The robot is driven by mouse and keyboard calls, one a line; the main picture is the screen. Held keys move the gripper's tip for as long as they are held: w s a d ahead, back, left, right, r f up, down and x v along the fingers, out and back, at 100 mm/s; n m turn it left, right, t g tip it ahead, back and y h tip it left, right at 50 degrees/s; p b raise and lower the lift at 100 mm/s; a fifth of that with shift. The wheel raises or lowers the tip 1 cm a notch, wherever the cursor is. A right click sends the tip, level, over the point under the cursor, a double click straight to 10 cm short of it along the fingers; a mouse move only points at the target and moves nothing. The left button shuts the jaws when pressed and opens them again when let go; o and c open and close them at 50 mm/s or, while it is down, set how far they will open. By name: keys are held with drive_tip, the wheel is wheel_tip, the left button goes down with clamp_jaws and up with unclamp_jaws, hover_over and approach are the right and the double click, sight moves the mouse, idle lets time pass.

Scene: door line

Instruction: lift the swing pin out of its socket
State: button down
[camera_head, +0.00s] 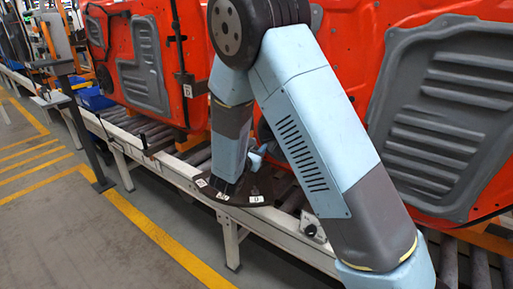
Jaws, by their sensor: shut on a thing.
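My arm comes down from its elbow to a dark plate (233,190) with small white labels, one marked D, at the near edge of the roller line. My gripper (257,158) shows only in small part, low over the plate and partly behind my own arm. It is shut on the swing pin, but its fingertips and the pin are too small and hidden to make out. The socket is hidden too, so I cannot tell whether the pin is seated or raised.
Orange-red door panels with grey inserts stand behind, one at left (116,60) and one at right (440,110). The roller conveyor (150,133) runs beneath them. Blue bins (93,98) and a dark post stand at left. The grey floor with yellow lines is clear.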

sight(261, 130)
drive_tip(key=shift+w+a+r, duration=0.1)
drive_tip(key=shift+r, duration=2.25)
drive_tip(key=c, duration=1)
unclamp_jaws()
drive_tip(key=shift+r, duration=0.1)
drive_tip(key=shift+s+a, duration=0.15)
drive_tip(key=shift+s, duration=0.25)
drive_tip(key=v, duration=1.3)
